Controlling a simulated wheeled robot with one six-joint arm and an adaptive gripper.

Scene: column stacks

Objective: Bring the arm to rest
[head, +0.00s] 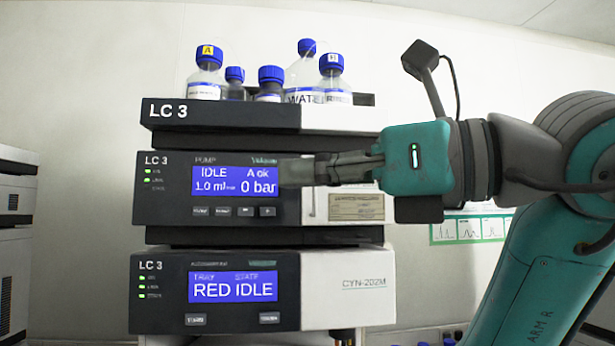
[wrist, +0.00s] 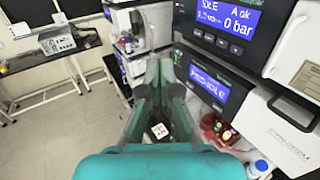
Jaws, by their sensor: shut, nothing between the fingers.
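My arm stretches in from the right in the head view, with a teal and dark grey body. My gripper (head: 300,172) points left in front of the pump module (head: 290,205) of the LC 3 stack. Its fingertips overlap the right side of the pump display in the picture, and I cannot tell how far they are from it. In the wrist view the gripper (wrist: 159,70) shows with its fingers together and nothing held. The pump screen (head: 235,181) reads IDLE, A ok, 0 bar. The autosampler screen (head: 233,287) reads RED IDLE.
Several blue-capped bottles (head: 207,75) stand in the top tray (head: 220,116). Another instrument stack (head: 14,245) stands at the left edge. In the wrist view, a bench (wrist: 60,57) with a device (wrist: 57,42) is at left, and open floor (wrist: 50,125) lies below.

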